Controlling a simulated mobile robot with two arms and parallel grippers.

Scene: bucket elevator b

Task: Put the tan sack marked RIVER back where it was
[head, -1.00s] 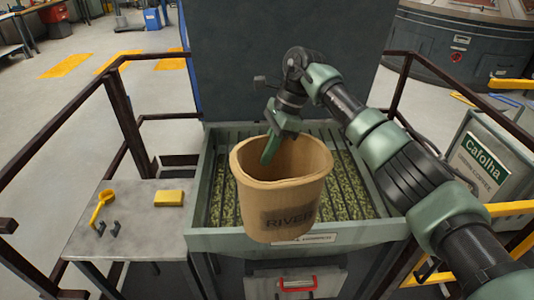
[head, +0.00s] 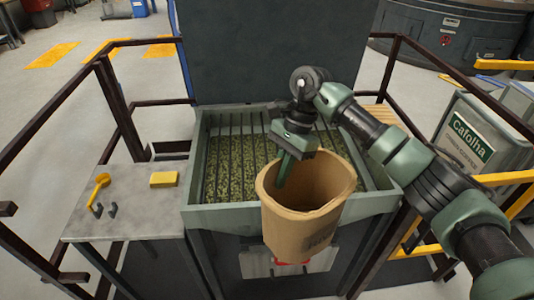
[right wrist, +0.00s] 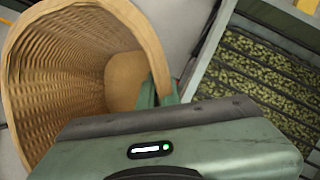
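The tan sack (head: 290,226) marked RIVER hangs upright, open end up, in front of the hopper's near edge. Its marking is turned to the right and only partly readable. My right gripper (head: 284,168) is shut on its rim at the back left, one finger showing inside the mouth. In the right wrist view the sack (right wrist: 75,75) opens toward the camera with a woven, empty inside, and the gripper fingers (right wrist: 157,95) are at its wall. My left gripper is not in view.
The hopper (head: 215,218) holds green beans under a grate. A grey side table (head: 135,215) at left carries a yellow scoop (head: 99,187) and a yellow block (head: 164,179). Dark railings (head: 115,115) stand on both sides. A grey Cafolha bin (head: 470,140) stands at right.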

